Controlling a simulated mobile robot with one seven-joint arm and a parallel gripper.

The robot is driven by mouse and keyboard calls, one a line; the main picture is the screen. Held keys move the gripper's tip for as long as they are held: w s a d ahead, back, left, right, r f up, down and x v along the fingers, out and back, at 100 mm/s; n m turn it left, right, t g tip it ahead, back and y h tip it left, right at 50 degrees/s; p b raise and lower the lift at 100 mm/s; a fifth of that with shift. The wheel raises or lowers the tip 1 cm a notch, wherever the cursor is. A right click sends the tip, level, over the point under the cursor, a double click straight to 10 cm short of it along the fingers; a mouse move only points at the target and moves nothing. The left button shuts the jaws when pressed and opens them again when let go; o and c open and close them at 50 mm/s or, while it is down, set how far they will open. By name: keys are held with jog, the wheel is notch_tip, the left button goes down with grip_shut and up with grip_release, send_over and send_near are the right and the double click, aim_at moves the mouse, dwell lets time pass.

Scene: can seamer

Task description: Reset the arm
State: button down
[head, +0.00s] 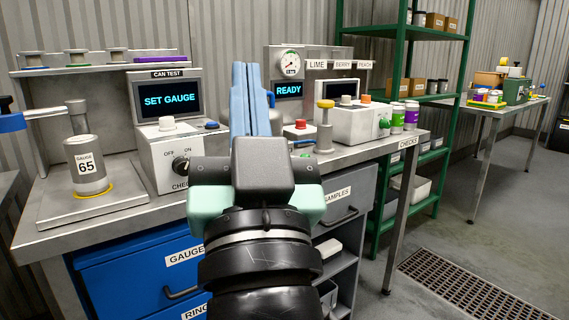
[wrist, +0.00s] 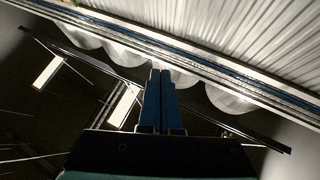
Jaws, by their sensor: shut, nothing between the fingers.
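My gripper (head: 250,75) is raised in the middle of the head view, in front of the bench. Its two blue fingers are together and point up, with nothing between them. In the wrist view my gripper (wrist: 160,75) also shows its fingers closed side by side, pointing toward the corrugated wall and ceiling (wrist: 250,40). The fingers hide part of the bench's middle, between the can test unit (head: 168,150) and the ready panel (head: 289,91).
The bench (head: 120,212) holds a gauge cylinder (head: 86,165) at left and a white box (head: 355,122) at right. A blue drawer (head: 140,280) is below. A green shelf (head: 340,30) stands behind.

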jog(key=s+d+r+t+h, duration=0.2)
jog(key=s+d+r+h, duration=0.15)
jog(key=s+r, duration=0.2)
notch_tip(320, 180, up, 35)
jog(key=p, duration=3.4)
jog(key=shift+s+a+f+m+p, duration=0.2)
jog(key=shift+s+m+p, duration=0.1)
jog(key=shift+s+p, duration=0.1)
